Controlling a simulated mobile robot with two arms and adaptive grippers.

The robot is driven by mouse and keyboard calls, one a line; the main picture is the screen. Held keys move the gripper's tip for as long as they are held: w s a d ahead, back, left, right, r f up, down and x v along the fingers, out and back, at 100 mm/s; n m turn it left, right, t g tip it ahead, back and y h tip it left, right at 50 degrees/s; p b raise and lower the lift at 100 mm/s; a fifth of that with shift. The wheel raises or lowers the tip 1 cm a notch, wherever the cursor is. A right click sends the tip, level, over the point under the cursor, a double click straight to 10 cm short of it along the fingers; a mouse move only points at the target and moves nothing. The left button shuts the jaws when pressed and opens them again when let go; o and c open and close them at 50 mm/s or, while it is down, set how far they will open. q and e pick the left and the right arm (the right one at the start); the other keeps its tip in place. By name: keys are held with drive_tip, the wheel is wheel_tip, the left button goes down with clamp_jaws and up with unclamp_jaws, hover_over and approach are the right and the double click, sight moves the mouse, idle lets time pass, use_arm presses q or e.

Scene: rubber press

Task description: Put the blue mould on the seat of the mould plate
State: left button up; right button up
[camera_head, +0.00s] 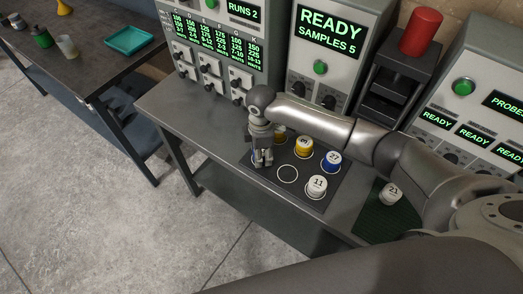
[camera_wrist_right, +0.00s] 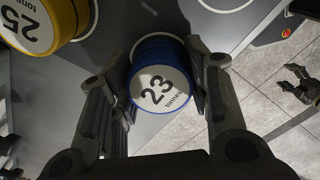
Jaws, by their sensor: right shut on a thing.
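My right gripper (camera_head: 263,160) points down over the left end of a dark plate (camera_head: 262,172) with white ring marks. In the right wrist view, its fingers (camera_wrist_right: 166,88) are shut on a blue mould (camera_wrist_right: 160,50) with a white top marked 23. The head view does not clearly show this mould. Another blue mould (camera_head: 331,161), marked 27, stands at the plate's right side. An empty white ring (camera_head: 287,174) lies just right of my gripper. Whether the held mould touches the plate is unclear. My left gripper (camera_wrist_right: 297,80) seems to show open at the right wrist view's edge.
A yellow mould (camera_head: 304,147), a white mould marked 11 (camera_head: 316,186) and another yellow one (camera_wrist_right: 40,25), marked 25, stand close by. A mould marked 21 (camera_head: 391,194) sits on a green mat (camera_head: 372,218). Control panels (camera_head: 207,50) line the table's back.

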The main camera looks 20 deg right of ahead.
drive_tip(key=o, duration=1.1)
drive_tip(key=shift+f, duration=0.15)
drive_tip(key=shift+o, duration=0.2)
wheel_tip(320, 180, up, 12)
drive_tip(key=b, duration=0.2)
drive_tip(key=shift+r, duration=0.2)
drive_tip(key=shift+s, duration=0.1)
